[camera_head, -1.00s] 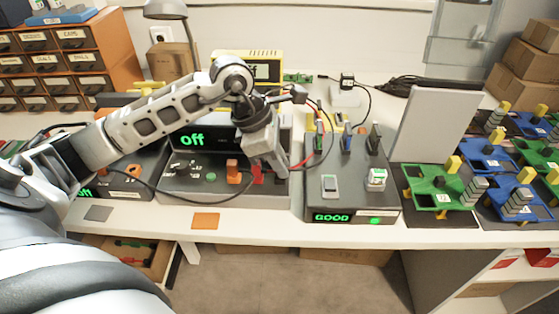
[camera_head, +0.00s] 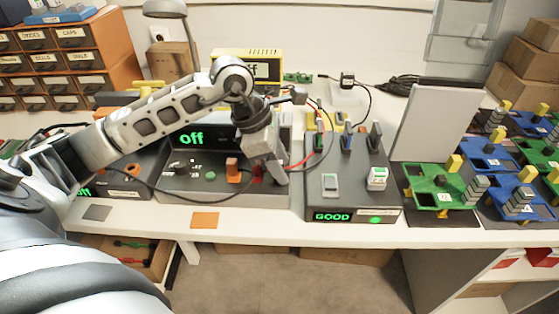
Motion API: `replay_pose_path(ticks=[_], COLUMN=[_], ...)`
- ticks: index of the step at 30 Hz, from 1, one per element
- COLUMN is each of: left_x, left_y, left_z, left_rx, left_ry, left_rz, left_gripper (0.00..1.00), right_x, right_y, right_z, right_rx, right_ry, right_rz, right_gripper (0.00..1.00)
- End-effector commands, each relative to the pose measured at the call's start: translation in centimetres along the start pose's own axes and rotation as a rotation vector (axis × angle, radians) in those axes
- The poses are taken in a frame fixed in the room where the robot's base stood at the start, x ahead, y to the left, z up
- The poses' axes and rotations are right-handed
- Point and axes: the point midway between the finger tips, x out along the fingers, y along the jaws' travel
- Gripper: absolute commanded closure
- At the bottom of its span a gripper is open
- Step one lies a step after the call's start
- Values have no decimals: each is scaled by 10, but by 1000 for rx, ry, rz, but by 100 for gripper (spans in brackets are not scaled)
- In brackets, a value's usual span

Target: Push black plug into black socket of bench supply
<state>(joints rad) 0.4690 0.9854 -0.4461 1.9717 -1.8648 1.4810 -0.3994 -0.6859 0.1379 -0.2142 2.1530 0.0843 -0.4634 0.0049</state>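The bench supply (camera_head: 225,199) is a dark grey box with a green "off" display (camera_head: 192,139) at its back. An orange plug (camera_head: 232,166) stands upright on its top, with a dark cable running left. A red piece (camera_head: 257,174) is just right of it, partly behind my gripper. My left gripper (camera_head: 272,180) reaches in from the left and points down at the supply's right end. Its fingers cover the black socket area. I cannot make out a black plug or whether the fingers are shut on one. My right gripper is not in view.
Right of the supply stands a grey tester (camera_head: 318,199) reading "GOOD", with several upright connectors and red and black leads close to my gripper. Green (camera_head: 432,184) and blue (camera_head: 484,157) fixtures stand further right. An orange card (camera_head: 205,220) lies at the bench's front edge.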

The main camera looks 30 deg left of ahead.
Motion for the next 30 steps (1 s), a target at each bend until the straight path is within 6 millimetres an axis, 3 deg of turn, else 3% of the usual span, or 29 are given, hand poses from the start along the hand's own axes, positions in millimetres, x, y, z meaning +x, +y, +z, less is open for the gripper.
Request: replay_pose_path(ticks=[9,12,24,30], left_x=[0,-3,-103,-140], left_y=[0,0,1,0], left_z=[0,0,0,0], left_rx=[0,0,0,0], left_ry=[0,0,0,-1], left_rz=[0,2,6,3], left_gripper=[59,59,59,59], right_x=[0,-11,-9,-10], right_y=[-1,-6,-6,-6], right_z=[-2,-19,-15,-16], right_rx=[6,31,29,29], right_ry=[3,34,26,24], right_rz=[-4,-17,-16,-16], right_gripper=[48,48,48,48])
